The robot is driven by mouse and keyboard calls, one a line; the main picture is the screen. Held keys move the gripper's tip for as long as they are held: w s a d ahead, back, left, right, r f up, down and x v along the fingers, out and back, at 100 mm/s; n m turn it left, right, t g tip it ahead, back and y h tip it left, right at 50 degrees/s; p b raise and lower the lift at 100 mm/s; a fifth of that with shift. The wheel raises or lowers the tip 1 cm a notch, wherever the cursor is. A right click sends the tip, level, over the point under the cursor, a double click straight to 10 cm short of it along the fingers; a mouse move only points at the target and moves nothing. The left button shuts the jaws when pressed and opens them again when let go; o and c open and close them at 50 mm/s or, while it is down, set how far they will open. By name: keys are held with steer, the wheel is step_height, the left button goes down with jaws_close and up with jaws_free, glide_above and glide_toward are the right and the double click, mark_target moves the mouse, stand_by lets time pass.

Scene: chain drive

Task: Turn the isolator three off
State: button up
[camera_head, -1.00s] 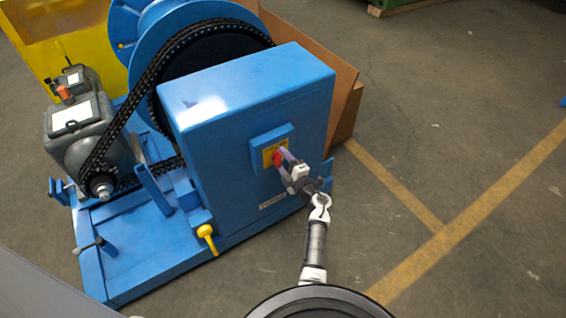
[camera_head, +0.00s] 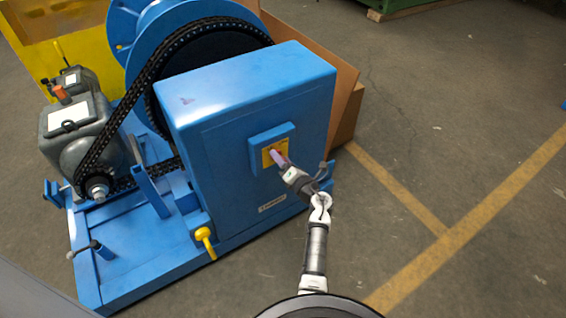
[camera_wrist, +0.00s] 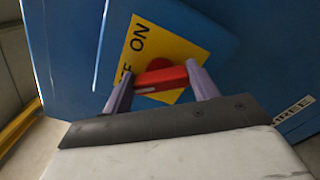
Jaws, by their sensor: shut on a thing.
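Isolator three is a red handle (camera_wrist: 165,78) on a yellow plate (camera_wrist: 190,44) on the front of a blue box. The word ON shows on the plate, and part of OFF shows beside the handle. A label ending in "REE" (camera_wrist: 293,116) is at the right of the wrist view. My gripper (camera_wrist: 160,82) is shut on the handle, one finger at each end. In the head view, my gripper (camera_head: 279,157) reaches the yellow plate (camera_head: 267,152) and largely hides the handle.
The blue box (camera_head: 220,120) stands on a blue base beside a black chain (camera_head: 128,100) and a grey motor (camera_head: 75,135). A yellow-handled part (camera_head: 204,234) is at the box's lower left. Open floor with yellow lines (camera_head: 400,195) lies right.

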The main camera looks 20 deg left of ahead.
steer(key=shift+f+n, duration=0.1)
steer(key=shift+n, duration=0.5)
steer(key=o, duration=1)
steer(key=shift+s, duration=0.1)
steer(key=b+v, duration=0.1)
steer(key=v, duration=1.2)
steer(key=shift+s+d, duration=0.2)
steer(key=shift+d, duration=0.1)
